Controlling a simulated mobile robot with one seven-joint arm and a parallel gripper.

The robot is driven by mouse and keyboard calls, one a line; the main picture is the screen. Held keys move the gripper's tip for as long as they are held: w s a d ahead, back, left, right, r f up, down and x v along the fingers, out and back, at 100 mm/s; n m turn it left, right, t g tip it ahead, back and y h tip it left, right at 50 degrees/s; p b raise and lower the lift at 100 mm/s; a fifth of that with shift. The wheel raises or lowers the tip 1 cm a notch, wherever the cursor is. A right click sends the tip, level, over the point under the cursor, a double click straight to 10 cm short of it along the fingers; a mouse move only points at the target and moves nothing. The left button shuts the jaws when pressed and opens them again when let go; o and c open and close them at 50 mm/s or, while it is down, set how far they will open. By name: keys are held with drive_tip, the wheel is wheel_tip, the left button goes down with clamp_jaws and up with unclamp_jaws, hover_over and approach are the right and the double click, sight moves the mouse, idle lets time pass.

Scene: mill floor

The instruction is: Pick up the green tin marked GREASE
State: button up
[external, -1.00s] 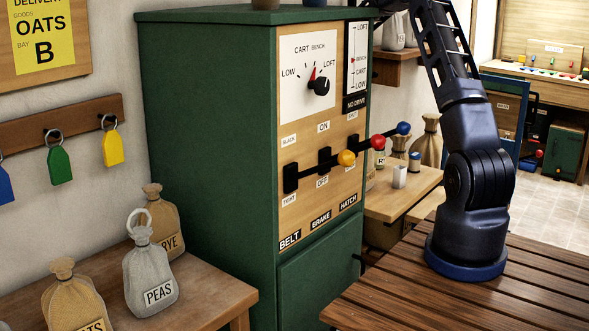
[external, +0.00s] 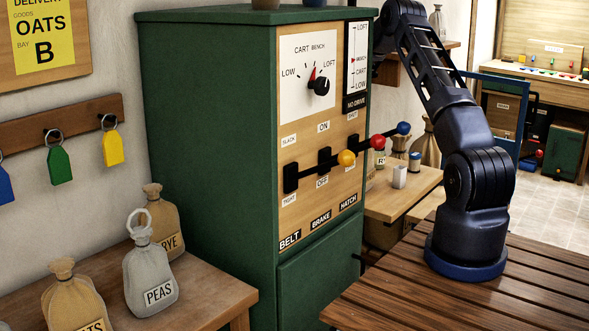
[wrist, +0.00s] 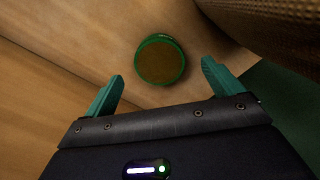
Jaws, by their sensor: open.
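A round tin (wrist: 160,61) with a green rim and a brownish top shows in the wrist view, seen from above on a wooden surface. No GREASE marking can be read on it. My gripper (wrist: 160,84) is open, its two teal fingers spread wide. The tin is a little beyond the fingertips and between their lines, with nothing held. In the external view the gripper is hidden behind the green cabinet (external: 205,130), and the tin cannot be made out there.
A woven brown sack (wrist: 275,30) is close to the right finger in the wrist view. In the external view, a low wooden bench (external: 405,190) holds small containers and sacks behind the cabinet. Levers (external: 377,142) stick out from the cabinet's front.

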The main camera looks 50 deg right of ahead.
drive_tip(key=shift+w+a+f, duration=0.1)
drive_tip(key=shift+f, duration=1.3)
drive_tip(key=shift+w+f, duration=0.1)
drive_tip(key=shift+f, duration=1.3)
drive_tip(key=c, duration=1.2)
